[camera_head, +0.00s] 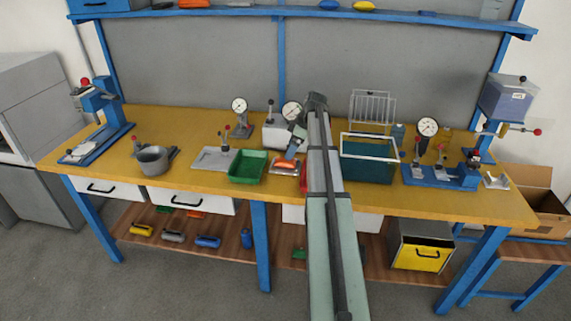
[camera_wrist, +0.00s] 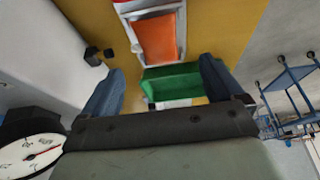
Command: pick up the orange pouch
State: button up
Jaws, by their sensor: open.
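The orange pouch (camera_head: 290,155) shows in the head view just below my gripper, partly hidden by it. In the wrist view an orange rectangular thing (camera_wrist: 155,40), seemingly the same pouch, lies on a pale-rimmed metal plate beyond my fingertips. My gripper (camera_wrist: 162,67) is open, with its two dark blue fingers spread and nothing between them. It is above the bench and apart from the pouch. In the head view my gripper (camera_head: 296,138) is small and partly hidden by my arm.
A green bin (camera_head: 247,167) stands left of the pouch, and a red bin (camera_head: 303,176) is mostly behind my arm. A dial gauge (camera_head: 291,110) and a white-bodied press (camera_head: 274,134) stand close behind. A teal tank (camera_head: 367,169) is to the right.

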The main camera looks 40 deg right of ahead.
aim_at(286, 162)
jog(key=shift+x, duration=3.6)
jog(key=shift+d, duration=0.15)
jog(key=shift+c, duration=0.3)
jog(key=c, duration=0.9)
